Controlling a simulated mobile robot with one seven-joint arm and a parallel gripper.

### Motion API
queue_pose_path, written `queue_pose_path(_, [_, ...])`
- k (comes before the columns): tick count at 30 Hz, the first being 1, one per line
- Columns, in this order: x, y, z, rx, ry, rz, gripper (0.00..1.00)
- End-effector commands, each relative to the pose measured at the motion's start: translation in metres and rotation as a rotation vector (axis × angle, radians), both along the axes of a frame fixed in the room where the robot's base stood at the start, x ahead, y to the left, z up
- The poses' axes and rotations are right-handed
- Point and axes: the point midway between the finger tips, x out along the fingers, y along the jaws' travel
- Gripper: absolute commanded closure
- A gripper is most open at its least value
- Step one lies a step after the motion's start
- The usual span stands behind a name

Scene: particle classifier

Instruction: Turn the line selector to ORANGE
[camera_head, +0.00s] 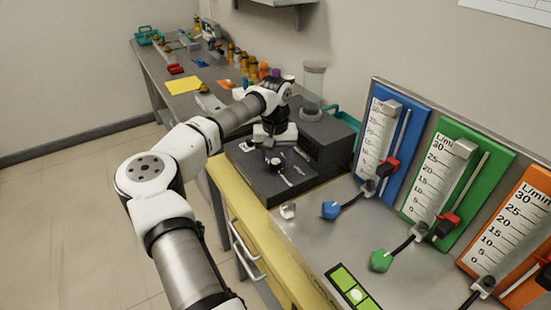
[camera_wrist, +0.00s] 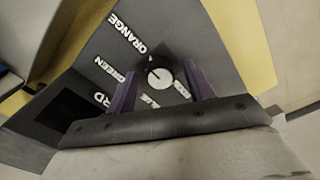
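The line selector is a round dark knob with a white face (camera_wrist: 159,74), set on a dark grey panel (camera_wrist: 215,42). In the wrist view, white ORANGE lettering (camera_wrist: 127,33) is at its upper left and GREEN lettering (camera_wrist: 108,70) at its left. Other labels below are partly hidden by my gripper. I cannot clearly tell where the knob points. My gripper (camera_wrist: 160,72) has two purple fingers apart, one on each side of the knob; contact cannot be told. In the head view my gripper (camera_head: 274,158) is low over the dark control box (camera_head: 262,187).
Blue (camera_head: 389,150), green (camera_head: 455,180) and orange (camera_head: 518,235) flow-meter panels stand at the right, with hoses and coloured plugs before them. A clear cylinder (camera_head: 313,82) stands behind my wrist. Bottles and small items fill the far bench. Open floor lies at the left.

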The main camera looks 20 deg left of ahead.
Motion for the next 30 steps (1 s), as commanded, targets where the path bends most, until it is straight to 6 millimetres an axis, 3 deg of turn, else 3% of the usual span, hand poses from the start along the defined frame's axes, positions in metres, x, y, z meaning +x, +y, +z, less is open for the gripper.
queue_pose_path(11, [0.001, 0.001, 0.009, 0.001, -0.003, 0.002, 0.48])
queue_pose_path(14, [0.001, 0.001, 0.024, 0.003, -0.004, 0.002, 0.48])
queue_pose_path(24, [0.001, 0.001, 0.101, 0.002, -0.005, 0.001, 0.48])
queue_pose_path(30, [0.000, 0.001, 0.130, 0.002, -0.001, 0.002, 0.48])
